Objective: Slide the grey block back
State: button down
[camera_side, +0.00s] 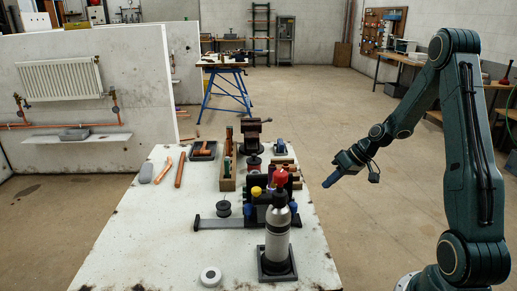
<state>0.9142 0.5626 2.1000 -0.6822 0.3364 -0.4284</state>
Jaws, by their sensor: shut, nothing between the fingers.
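A dark grey flat block (74,133) lies on the narrow shelf (105,137) under the white radiator, on the white partition wall at the left. A second, lighter grey block-like piece (146,173) with rounded ends lies on the left part of the worktable. I cannot tell for sure which of the two the task means. My gripper (327,184) is shut and empty. It hangs in the air at the right of the worktable, pointing down and left, far from both grey pieces.
The worktable (120,255) carries orange-handled tools, a wooden box, a vise (250,135), a dark rack and a grey bottle (278,230) with a red top. Copper pipes run by the shelf.

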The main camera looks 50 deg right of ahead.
jog(key=x, duration=0.6)
jog(key=shift+f, duration=0.2)
jog(key=shift+w+a+f, duration=0.15)
jog(key=shift+w+a, duration=0.1)
jog(key=shift+a, duration=0.25)
jog(key=shift+w+a+f, duration=0.1)
jog(key=shift+w+a, duration=0.15)
jog(key=shift+a, duration=0.25)
jog(key=shift+w+a, duration=0.15)
jog(key=shift+a, duration=0.4)
jog(key=shift+w+a, duration=0.2)
jog(key=shift+a, duration=0.3)
jog(key=shift+w+a, duration=1.75)
